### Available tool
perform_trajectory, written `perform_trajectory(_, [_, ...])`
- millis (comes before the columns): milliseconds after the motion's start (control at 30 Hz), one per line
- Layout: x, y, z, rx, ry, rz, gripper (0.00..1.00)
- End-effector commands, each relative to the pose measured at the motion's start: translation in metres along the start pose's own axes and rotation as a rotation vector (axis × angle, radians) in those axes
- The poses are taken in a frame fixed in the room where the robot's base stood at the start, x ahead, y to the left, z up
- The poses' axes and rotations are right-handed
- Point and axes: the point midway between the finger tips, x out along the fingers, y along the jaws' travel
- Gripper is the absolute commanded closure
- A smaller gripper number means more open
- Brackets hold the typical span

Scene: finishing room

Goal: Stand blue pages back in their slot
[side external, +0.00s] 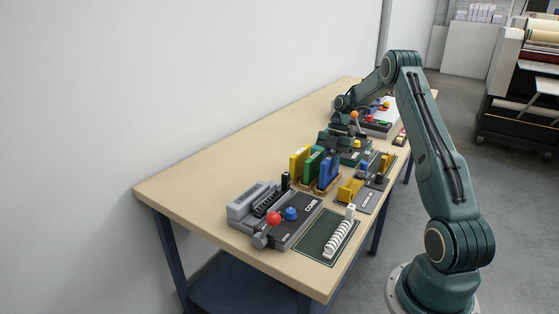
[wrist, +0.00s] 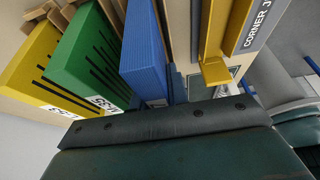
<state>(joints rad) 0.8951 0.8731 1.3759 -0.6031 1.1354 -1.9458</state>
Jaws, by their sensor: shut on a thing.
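The blue pages (side external: 329,170) are a blue block upright in the rack area, at the right end of a row beside the green block (side external: 314,166). In the wrist view the blue pages (wrist: 143,50) show a ridged face, with their near end at my gripper. My gripper (side external: 332,150) is over the top of the blue pages and shut on them. In the wrist view its fingertips are hidden behind the dark gripper body. A tan slotted rack (side external: 327,190) shows under the row. I cannot tell whether the blue pages are fully seated in a slot.
A yellow block (side external: 298,163) stands left of the green one. A grey machine with a red knob (side external: 274,218) is in front. A green mat (side external: 318,238) with a white coil (side external: 340,238) and a yellow-fitted jig (side external: 349,190) lie to the right. The table's left rear is clear.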

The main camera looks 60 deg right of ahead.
Motion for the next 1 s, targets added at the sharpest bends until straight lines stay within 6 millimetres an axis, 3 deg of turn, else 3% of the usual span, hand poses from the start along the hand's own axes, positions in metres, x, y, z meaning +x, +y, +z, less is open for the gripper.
perform_trajectory(1000, [0.012, 0.0, 0.005, 0.0, 0.0, 0.0, 1.0])
